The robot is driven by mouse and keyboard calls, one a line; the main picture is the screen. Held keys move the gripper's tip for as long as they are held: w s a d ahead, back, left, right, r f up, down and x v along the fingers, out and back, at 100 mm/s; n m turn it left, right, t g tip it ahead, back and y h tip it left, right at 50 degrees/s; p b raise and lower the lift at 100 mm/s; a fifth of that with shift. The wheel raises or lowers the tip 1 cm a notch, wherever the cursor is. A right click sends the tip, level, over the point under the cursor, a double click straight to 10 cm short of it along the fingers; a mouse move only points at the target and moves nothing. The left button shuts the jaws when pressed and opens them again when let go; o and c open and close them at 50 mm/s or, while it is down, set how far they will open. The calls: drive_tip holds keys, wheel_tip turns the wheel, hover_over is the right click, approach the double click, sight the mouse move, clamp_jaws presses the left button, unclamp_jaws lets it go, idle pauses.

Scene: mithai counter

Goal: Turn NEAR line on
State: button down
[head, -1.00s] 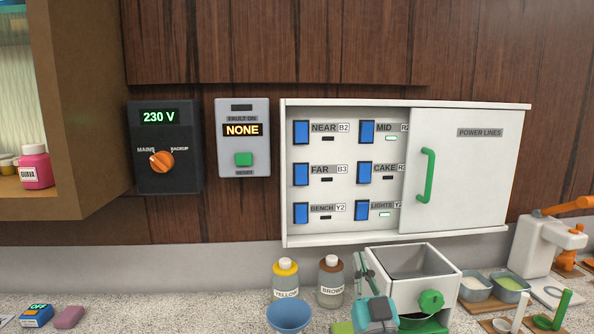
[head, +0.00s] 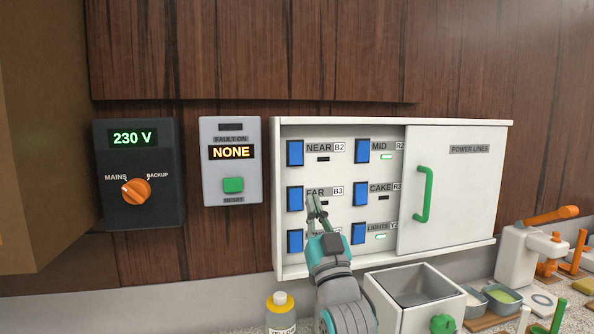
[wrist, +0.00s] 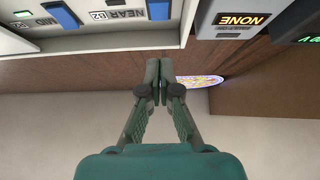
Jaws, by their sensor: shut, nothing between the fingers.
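The NEAR switch is a blue rocker (head: 295,152) at the top left of the white power lines panel (head: 455,215). Its label reads NEAR B2 and the small lamp (head: 323,159) beside it is dark. In the wrist view a blue rocker (wrist: 158,8) next to the NEAR label shows at the top edge. My gripper (head: 316,203) is shut and empty. In the head view it appears in front of the FAR row, below the NEAR switch. In the wrist view its fingertips (wrist: 159,66) meet, pointing up toward the panel, apart from the NEAR rocker.
The MID (head: 386,157) and LIGHTS (head: 380,237) lamps are lit green. A sliding door with a green handle (head: 424,194) covers the panel's right half. The fault box (head: 232,185) reads NONE. The mains box (head: 158,207) reads 230 V.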

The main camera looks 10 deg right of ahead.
approach(296, 158)
wheel_tip(296, 158, up, 4)
drive_tip(key=w, duration=0.3)
drive_tip(key=shift+w, duration=0.95)
